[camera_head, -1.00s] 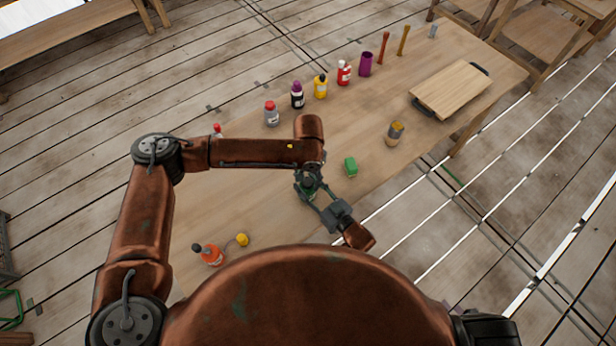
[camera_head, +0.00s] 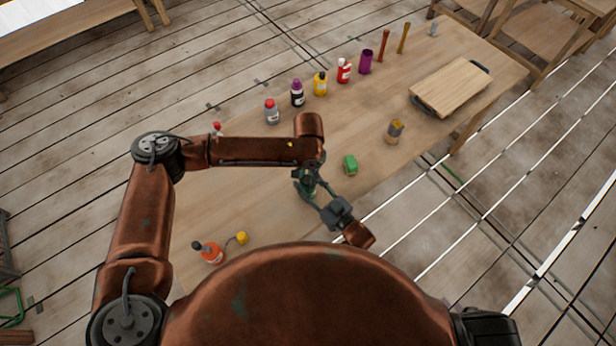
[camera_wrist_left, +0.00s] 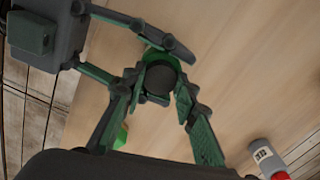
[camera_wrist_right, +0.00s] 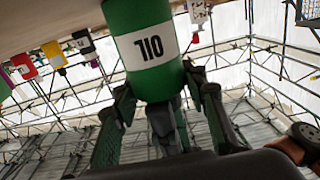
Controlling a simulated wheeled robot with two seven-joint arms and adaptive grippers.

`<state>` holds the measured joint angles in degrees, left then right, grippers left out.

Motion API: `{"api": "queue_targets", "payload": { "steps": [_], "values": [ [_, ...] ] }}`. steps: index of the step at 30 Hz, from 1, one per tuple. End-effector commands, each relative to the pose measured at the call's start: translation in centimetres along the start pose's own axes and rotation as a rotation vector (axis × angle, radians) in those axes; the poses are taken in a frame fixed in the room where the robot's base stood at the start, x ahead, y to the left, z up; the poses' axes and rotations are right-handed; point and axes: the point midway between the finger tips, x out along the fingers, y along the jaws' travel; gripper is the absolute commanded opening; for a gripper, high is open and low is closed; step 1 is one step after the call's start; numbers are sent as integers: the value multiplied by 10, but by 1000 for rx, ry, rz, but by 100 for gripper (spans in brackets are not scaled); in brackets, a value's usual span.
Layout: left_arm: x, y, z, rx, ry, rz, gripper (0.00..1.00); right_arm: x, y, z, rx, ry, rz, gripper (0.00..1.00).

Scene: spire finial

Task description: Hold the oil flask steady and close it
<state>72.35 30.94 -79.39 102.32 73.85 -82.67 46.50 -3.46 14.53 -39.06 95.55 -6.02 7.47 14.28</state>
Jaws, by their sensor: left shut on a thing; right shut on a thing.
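The oil flask (camera_wrist_right: 145,20) is green with a white band lettered OIL, upside down in the right wrist view. In the left wrist view its green top (camera_wrist_left: 152,54) shows below a round black cap (camera_wrist_left: 160,80). My left gripper (camera_head: 308,180) is shut on the cap from above; its fingers also flank the cap in the left wrist view (camera_wrist_left: 166,88). My right gripper (camera_head: 316,194) is shut on the flask from the side. In the head view the grippers largely hide flask and cap. Whether the cap is fully seated cannot be told.
A green block (camera_head: 350,165) lies just right of the grippers. An orange bottle (camera_head: 210,253) and a yellow piece (camera_head: 242,238) are near the front left. Several bottles, including a yellow one (camera_head: 320,85), line the far edge. A cutting board (camera_head: 452,87) lies right.

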Motion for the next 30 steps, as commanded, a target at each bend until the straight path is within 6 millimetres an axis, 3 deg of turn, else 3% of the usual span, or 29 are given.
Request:
{"api": "queue_targets", "payload": {
  "steps": [9, 19, 20, 27, 30],
  "values": [
    [1, -1, 0, 421, -2, -2, 0, 0, 0, 0, 0, 1, 0, 0],
    [1, -2, 0, 455, -2, -3, 0, 0, 0, 0, 0, 0, 1, 0],
    [1, -2, 0, 454, -2, -3, 28, 0, 0, 0, 0, 0, 1, 0],
    [0, -1, 0, 454, -1, -2, 44, 0, 0, 0, 0, 1, 0, 0],
    [0, -1, 0, 454, -1, -1, 44, 0, 0, 0, 0, 1, 0, 0]
  ]
}}
